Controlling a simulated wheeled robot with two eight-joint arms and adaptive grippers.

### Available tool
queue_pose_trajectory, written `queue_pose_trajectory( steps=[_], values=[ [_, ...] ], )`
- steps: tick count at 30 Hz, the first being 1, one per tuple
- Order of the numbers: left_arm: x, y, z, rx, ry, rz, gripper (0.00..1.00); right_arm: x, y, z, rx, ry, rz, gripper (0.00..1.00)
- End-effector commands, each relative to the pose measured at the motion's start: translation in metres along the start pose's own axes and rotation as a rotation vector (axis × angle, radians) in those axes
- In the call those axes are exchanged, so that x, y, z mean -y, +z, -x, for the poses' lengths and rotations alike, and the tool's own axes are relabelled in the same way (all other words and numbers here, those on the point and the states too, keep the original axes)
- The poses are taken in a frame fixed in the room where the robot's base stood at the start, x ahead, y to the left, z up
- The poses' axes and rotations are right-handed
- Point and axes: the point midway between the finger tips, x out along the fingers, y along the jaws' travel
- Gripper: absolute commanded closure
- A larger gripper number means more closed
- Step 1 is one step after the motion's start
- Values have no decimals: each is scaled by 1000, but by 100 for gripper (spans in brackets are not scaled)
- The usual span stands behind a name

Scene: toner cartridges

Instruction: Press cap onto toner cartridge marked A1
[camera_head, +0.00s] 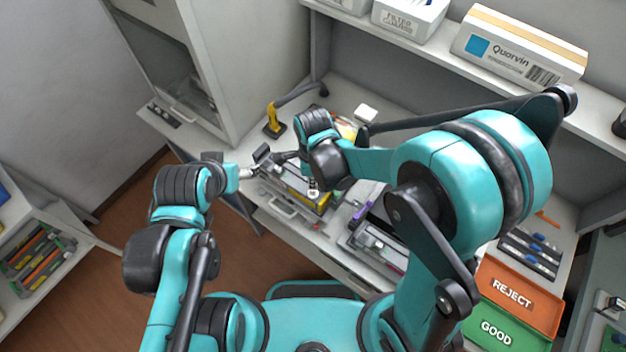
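A fixture (292,208) on the bench holds a long cartridge-like item with a yellow side (322,203); no A1 mark is readable. A small white round part (313,193) shows at its near side; I cannot tell whether it is the cap. My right gripper (282,157) reaches in from the right above the far-left end of the fixture. My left gripper (255,168) comes in from the left, close beside it. Both sets of fingers are small and overlap in the view, so their opening and any grip are unclear. My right wrist hides part of the bench behind.
An orange REJECT tray (520,296) and a green GOOD tray (488,326) lie at right. A dark holder (528,254) with blue-marked items stands behind them. A yellow-based stand (274,121) is behind the grippers. Boxes (520,45) line the shelf above.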

Motion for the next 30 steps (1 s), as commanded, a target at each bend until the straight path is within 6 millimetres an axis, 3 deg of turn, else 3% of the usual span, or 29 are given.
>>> queue_pose_trajectory(
  steps=[30],
  values=[
    [0, 7, -10, 0, 0, 0, 27, 0, 0, -12, 0, 0, 0, 100]
  ],
)
